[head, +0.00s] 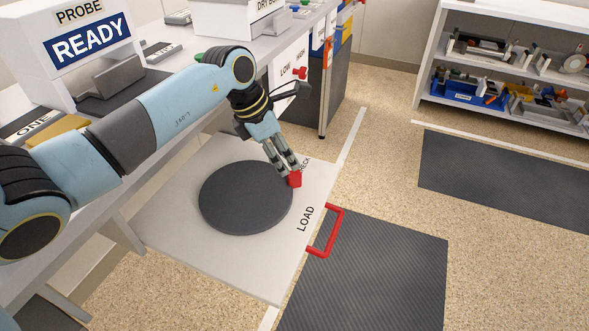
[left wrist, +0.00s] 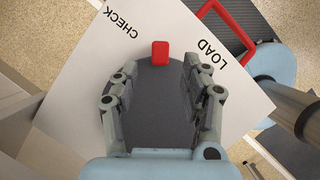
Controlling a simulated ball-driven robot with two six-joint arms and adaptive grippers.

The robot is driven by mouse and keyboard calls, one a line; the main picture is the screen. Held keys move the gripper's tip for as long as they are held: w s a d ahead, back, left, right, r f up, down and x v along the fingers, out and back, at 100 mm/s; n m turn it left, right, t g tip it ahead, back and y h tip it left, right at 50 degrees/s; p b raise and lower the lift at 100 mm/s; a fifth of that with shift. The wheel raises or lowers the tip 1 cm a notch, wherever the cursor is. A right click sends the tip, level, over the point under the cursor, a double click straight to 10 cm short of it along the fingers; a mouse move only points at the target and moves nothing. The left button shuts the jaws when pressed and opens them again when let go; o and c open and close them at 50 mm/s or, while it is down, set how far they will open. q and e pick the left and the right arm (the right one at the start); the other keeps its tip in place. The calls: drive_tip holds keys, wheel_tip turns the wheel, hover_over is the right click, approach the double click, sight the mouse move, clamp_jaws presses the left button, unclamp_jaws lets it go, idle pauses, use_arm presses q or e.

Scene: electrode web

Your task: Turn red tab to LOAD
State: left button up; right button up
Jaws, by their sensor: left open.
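The red tab (head: 295,180) sits at the edge of a dark round turntable (head: 235,200) on a pale board (head: 185,247). In the head view it lies by the partly covered CHECK label, apart from the LOAD label (head: 306,219). In the left wrist view the tab (left wrist: 161,52) stands between the CHECK label (left wrist: 122,18) and the LOAD label (left wrist: 212,53). My left gripper (left wrist: 158,92) is open over the turntable, with the tab just ahead of the gap between its fingers. In the head view its fingertips (head: 290,170) are close to the tab. Contact cannot be told.
A red handle (head: 327,232) sticks out from the board's front edge. A dark floor mat (head: 375,270) lies beyond it. A counter with a READY sign (head: 90,42) stands at left.

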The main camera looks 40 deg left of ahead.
sight(294, 173)
use_arm(q)
drive_tip(key=x, duration=0.6)
drive_tip(key=shift+r+b, duration=0.1)
drive_tip(key=shift+b, duration=0.3)
clamp_jaws()
